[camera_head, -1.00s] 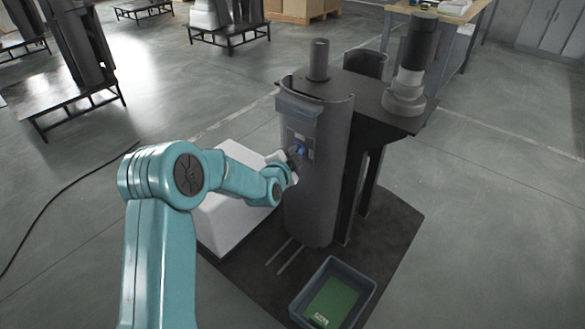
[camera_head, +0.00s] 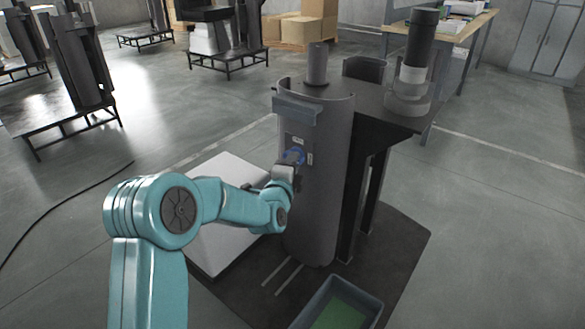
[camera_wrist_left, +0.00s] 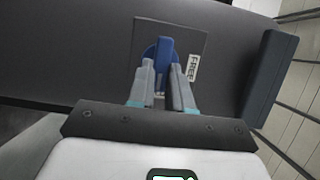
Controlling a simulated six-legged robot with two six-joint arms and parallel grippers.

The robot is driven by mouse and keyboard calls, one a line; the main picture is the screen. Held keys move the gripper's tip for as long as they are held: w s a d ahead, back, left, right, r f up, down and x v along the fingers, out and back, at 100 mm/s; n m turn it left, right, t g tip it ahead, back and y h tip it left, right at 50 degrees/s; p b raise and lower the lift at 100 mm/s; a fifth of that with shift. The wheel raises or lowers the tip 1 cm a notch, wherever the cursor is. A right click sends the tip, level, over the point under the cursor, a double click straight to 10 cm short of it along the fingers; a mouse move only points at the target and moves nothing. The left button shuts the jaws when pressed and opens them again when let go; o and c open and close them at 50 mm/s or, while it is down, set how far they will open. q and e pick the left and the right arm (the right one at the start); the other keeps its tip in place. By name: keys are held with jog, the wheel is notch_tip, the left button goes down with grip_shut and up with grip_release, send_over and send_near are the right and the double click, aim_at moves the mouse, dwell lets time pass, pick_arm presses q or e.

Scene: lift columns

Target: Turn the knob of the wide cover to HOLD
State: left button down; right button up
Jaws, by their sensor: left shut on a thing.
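The wide cover (camera_head: 320,205) is a tall grey curved panel upright on the front of the column stand. Its blue knob (camera_head: 291,155) sits on a dark plate on the upper half, with small pale labels around it. In the left wrist view the knob (camera_wrist_left: 165,48) has a raised blue bar running up the picture, with a white FREE label (camera_wrist_left: 192,68) at its right. My left gripper (camera_head: 289,164) is shut on the knob; its two fingers (camera_wrist_left: 162,78) lie on either side of the bar. No HOLD marking is readable. My right gripper is out of view.
A grey ledge (camera_head: 296,108) juts from the cover's top. A pale slab (camera_head: 225,235) lies left of the column, and a grey bin with a green bottom (camera_head: 338,308) stands in front. A dark cylinder with a pale band (camera_head: 416,62) stands on the stand's top.

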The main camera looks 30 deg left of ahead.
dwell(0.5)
pick_arm(q)
jog(key=c, duration=1)
grip_release()
jog(key=shift+c, duration=0.2)
jog(key=v, duration=1.6)
jog(key=shift+p, duration=0.35)
jog(key=shift+s, duration=0.15)
